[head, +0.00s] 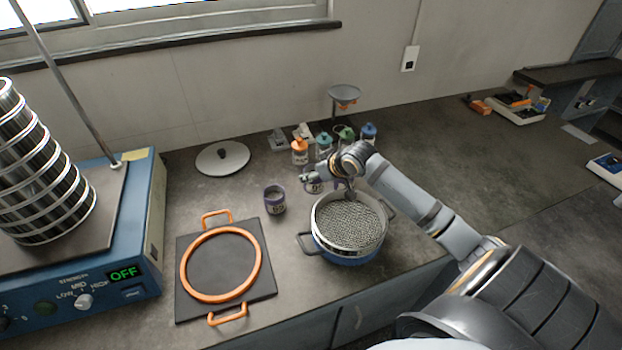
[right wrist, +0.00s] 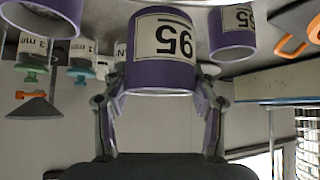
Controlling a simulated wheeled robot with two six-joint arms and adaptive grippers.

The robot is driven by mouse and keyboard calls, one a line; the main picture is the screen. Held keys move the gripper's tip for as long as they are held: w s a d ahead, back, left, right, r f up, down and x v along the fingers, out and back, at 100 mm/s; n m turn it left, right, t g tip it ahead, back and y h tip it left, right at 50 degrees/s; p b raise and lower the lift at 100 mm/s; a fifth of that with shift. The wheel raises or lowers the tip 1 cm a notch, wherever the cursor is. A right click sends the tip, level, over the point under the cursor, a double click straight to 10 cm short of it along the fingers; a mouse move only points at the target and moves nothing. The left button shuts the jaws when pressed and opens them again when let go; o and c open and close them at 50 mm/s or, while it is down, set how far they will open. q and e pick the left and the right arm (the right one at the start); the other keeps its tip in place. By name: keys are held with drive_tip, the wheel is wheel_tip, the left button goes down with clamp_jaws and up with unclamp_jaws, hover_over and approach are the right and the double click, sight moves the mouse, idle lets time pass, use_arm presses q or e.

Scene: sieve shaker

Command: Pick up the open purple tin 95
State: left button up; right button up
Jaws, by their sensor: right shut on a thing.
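The purple tin 95 (right wrist: 160,50) has a white label with a black 95 and sits between the two fingers of my right gripper (right wrist: 160,100) in the right wrist view, which is upside down. The gripper is shut on it. In the head view the held tin (head: 313,186) is partly hidden by my right gripper (head: 314,178), behind the sieve pan. I cannot tell whether it touches the bench. A second purple tin (head: 275,200) stands open to its left; a purple tin also shows beside it in the wrist view (right wrist: 232,35). My left gripper is not in view.
A sieve pan of grey beads (head: 350,222) stands close in front. Several capped bottles (head: 299,152) and a funnel stand (head: 344,95) are behind. An orange ring on a dark board (head: 220,265) and the blue shaker (head: 100,270) are left. The bench's right side is mostly clear.

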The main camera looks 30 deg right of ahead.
drive_tip(key=s+a+r+p, duration=0.2)
drive_tip(key=s+r+p, duration=0.4)
drive_tip(key=s+p, duration=0.4)
drive_tip(key=shift+s+a+r+p, duration=0.3)
drive_tip(key=shift+s+p, duration=0.1)
drive_tip(key=shift+p, duration=0.35)
drive_tip(key=shift+w, duration=0.1)
